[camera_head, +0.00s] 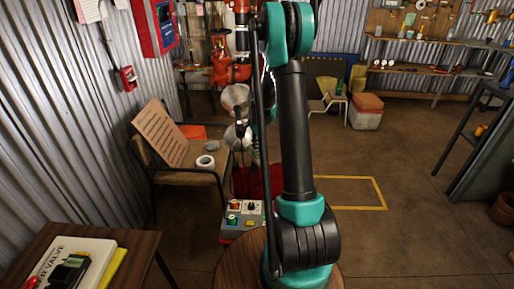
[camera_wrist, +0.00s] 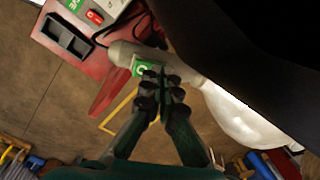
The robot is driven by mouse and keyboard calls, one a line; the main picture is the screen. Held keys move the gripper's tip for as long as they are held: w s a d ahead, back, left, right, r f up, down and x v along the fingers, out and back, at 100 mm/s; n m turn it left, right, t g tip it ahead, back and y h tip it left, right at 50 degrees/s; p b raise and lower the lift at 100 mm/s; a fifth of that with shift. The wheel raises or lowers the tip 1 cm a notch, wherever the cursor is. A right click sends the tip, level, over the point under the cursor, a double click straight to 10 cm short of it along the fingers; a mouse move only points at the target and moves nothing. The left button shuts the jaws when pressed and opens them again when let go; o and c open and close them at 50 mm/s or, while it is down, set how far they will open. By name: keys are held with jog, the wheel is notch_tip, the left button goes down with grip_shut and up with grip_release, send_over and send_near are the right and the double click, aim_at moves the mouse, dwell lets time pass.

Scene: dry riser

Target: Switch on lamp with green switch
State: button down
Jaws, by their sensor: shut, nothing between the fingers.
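In the wrist view, my gripper (camera_wrist: 160,82) is shut and empty. Its dark fingertips point at a green switch (camera_wrist: 142,67) with a white mark, set on a grey tubular lamp body (camera_wrist: 128,52). The tips overlap the lower right edge of the switch in the picture; I cannot tell whether they touch it. The lamp's rounded white part (camera_wrist: 240,118) shows to the right, partly hidden by a dark shape. In the head view, round lamp heads (camera_head: 235,97) show left of my arm. The gripper and green switch cannot be made out clearly there.
In the head view, a control box (camera_head: 242,212) with knobs stands below the lamps, and a chair (camera_head: 185,160) is at left.

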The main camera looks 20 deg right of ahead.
jog(key=shift+w+d+f, duration=0.2)
jog(key=shift+d, duration=0.05)
jog(key=shift+s+d+f, duration=0.1)
jog(key=shift+s+d, duration=0.1)
jog(key=shift+s, duration=0.55)
jog(key=shift+r, duration=0.4)
jog(key=w+r, duration=0.3)
jog(key=r, duration=1)
jog(key=shift+w+a+r, duration=0.3)
jog(key=shift+a, duration=0.15)
jog(key=s+a+f+n+t, duration=0.1)
jog(key=s+n, duration=0.6)
jog(key=s, duration=0.9)
jog(key=s+a+f+n+t, duration=0.2)
jog(key=s+n, duration=0.6)
jog(key=s, duration=0.9)
jog(key=a+f, duration=0.2)
jog(key=a, duration=0.1)
jog(key=shift+a+f, duration=0.2)
jog(key=shift+f, duration=0.15)
